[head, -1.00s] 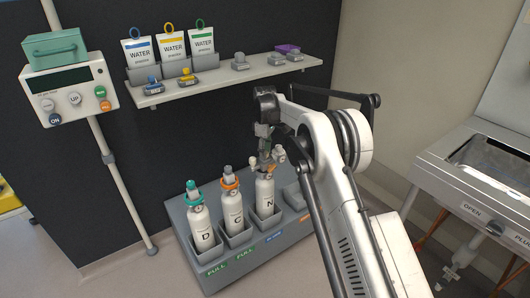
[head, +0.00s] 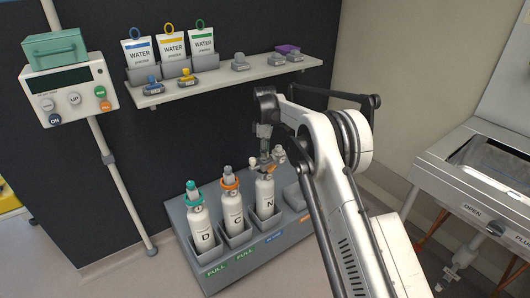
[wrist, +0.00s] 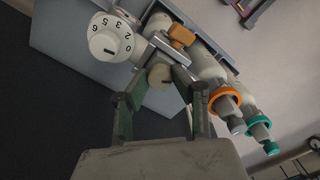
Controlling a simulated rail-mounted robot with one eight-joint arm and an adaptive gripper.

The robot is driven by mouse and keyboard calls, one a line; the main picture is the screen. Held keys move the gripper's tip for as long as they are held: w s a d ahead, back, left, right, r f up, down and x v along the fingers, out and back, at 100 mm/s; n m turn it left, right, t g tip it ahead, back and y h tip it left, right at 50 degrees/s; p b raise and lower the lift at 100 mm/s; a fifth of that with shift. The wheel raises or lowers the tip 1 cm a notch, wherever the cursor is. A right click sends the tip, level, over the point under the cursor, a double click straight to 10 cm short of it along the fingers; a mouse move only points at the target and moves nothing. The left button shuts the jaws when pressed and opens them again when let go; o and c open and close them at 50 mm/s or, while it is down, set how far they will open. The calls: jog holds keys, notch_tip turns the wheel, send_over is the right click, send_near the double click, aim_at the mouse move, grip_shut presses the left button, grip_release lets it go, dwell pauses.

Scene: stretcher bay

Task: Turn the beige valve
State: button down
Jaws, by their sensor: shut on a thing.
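A white numbered dial (wrist: 108,38) sits beside the valve on the same fitting. In the head view my gripper (head: 264,146) points straight down at the top of bottle N, and the fingers partly hide the valve there.
Bottle C with an orange collar (head: 230,182) and bottle D with a teal collar (head: 192,186) stand close to the left in the grey rack (head: 215,262). A shelf (head: 215,82) with water pouches hangs above. A metal basin unit (head: 450,172) stands at the right.

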jog(key=c, duration=1.5)
grip_release()
jog(key=shift+o, duration=0.2)
notch_tip(320, 180, up, 12)
